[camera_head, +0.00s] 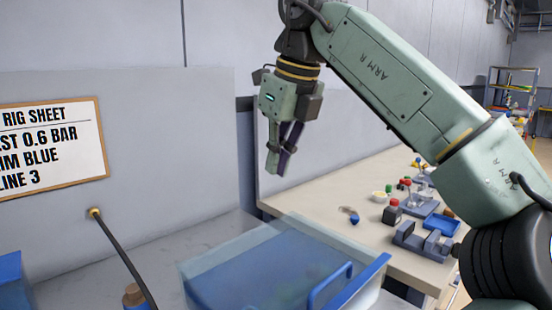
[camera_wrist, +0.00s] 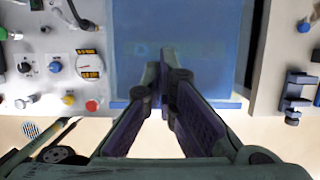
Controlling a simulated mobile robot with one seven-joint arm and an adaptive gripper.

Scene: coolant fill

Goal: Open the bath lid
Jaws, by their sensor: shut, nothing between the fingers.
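The bath lid (camera_head: 255,262) is a clear, bluish panel lying over the blue bath at the bottom of the head view. Its blue bar handle (camera_head: 330,287) stands near the right front edge. In the wrist view the bath lid (camera_wrist: 205,50) fills the upper middle, with a blue strip along its near edge; I cannot make out the handle there. My gripper (camera_head: 279,168) hangs above and behind the lid in the head view, apart from it, pointing down. In the wrist view my gripper (camera_wrist: 161,80) has its fingertips together with nothing between them.
A control panel with knobs, a gauge (camera_wrist: 90,66) and a red button (camera_wrist: 92,105) lies left of the bath. A beige bench (camera_head: 320,200) at right holds bottles, a blue tray (camera_head: 441,225) and a grey holder (camera_head: 424,242). A dark hose (camera_head: 125,258) rises at left.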

